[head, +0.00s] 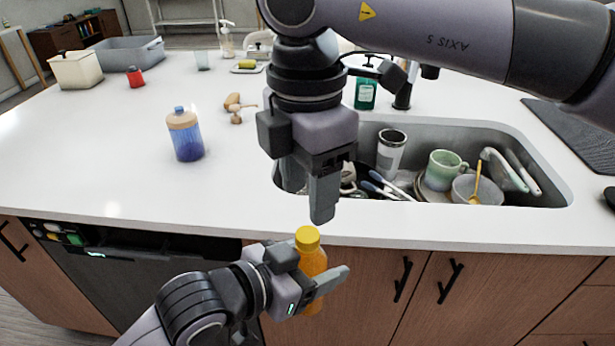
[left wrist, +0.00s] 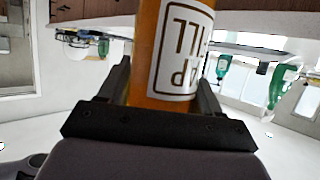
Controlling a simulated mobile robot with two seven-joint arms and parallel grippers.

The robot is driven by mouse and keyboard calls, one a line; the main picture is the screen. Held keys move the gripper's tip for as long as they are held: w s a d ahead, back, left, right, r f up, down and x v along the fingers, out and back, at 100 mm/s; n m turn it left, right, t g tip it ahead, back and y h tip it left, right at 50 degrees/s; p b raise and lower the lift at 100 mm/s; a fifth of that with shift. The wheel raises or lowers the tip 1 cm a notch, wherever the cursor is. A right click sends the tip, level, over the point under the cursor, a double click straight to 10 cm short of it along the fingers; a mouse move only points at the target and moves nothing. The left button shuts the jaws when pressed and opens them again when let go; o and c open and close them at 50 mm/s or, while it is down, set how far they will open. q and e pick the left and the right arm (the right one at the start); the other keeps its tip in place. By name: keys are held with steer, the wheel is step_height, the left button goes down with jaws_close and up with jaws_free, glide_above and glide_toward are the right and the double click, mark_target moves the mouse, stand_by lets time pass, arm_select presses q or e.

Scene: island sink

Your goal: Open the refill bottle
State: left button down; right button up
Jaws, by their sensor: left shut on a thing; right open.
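The refill bottle (head: 312,262) is orange with a yellow cap (head: 307,238), and the cap is on it. My left gripper (head: 325,284) is shut on the bottle's body and holds it roughly upright in front of the counter's front edge. In the left wrist view the orange bottle (left wrist: 172,50) stands between the two fingers, with part of a printed label showing. My right gripper (head: 322,195) is open and empty. It hangs above the yellow cap, pointing down, apart from it. One of its fingers hides most of the other in the head view.
A sink (head: 510,200) with several dishes lies right of my right gripper. A green soap bottle (head: 365,93) stands behind it. A blue bottle with a tan collar (head: 186,138) stands on the white counter (head: 90,160). The counter's left front is clear.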

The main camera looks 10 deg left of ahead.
mark_target(308, 234)
steer(key=r+m, duration=0.1)
steer(key=m, duration=0.1)
steer(key=shift+r+m, duration=0.1)
steer(key=shift+m, duration=0.2)
steer(key=shift+f, duration=3.95)
jaws_close()
steer(key=n, duration=0.6)
steer(key=shift+r+n, duration=0.1)
steer(key=shift+n, duration=0.2)
